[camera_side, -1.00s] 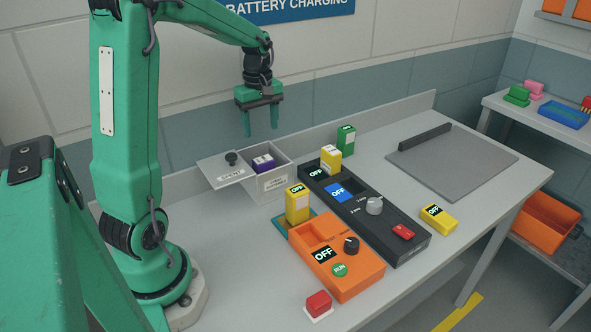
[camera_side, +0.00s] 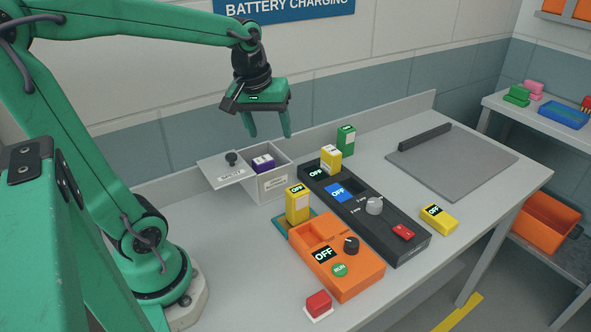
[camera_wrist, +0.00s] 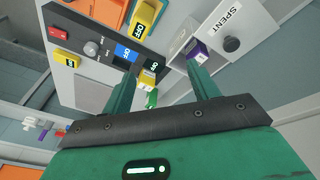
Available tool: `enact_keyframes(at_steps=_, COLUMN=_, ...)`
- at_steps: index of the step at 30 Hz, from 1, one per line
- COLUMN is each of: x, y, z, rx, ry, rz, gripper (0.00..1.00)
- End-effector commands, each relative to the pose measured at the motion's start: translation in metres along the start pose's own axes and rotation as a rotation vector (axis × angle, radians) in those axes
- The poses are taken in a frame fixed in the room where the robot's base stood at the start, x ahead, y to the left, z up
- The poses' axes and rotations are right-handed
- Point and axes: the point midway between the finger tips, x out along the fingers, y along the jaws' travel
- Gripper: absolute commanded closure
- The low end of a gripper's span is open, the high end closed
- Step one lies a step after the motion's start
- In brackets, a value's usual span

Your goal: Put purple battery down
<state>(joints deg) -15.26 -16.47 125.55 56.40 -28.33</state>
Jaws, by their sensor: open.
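The purple battery (camera_side: 263,162) sits inside the grey box (camera_side: 275,184), whose lid (camera_side: 226,170) is slid to the left, leaving it partly open. The wrist view shows the purple battery (camera_wrist: 199,50) past one finger, and the lid (camera_wrist: 236,27) with a label that seems to read "SPENT". My gripper (camera_side: 269,136) is open and empty, above and behind the box, apart from the battery. In the wrist view my gripper (camera_wrist: 160,85) has its two fingers spread with nothing held between them.
A black charger (camera_side: 365,215) holds a yellow battery (camera_side: 331,158). An orange tester (camera_side: 335,262) stands in front, with a yellow battery (camera_side: 297,205) beside it. A green battery (camera_side: 346,140) stands behind; another yellow battery (camera_side: 439,218) lies right.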

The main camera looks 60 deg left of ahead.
Motion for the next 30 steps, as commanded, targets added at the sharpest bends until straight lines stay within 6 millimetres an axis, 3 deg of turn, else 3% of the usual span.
enact_keyframes(at_steps=9, x=-0.023, y=0.010, z=0.066, rx=0.429, ry=0.116, rz=0.097, gripper=0.40)
enact_keyframes(at_steps=15, x=-0.028, y=0.009, z=0.096, rx=0.639, ry=0.179, rz=0.138, gripper=0.40)
enact_keyframes(at_steps=21, x=-0.028, y=0.008, z=0.109, rx=0.734, ry=0.209, rz=0.155, gripper=0.40)
enact_keyframes(at_steps=30, x=-0.027, y=0.008, z=0.110, rx=0.743, ry=0.210, rz=0.155, gripper=0.40)
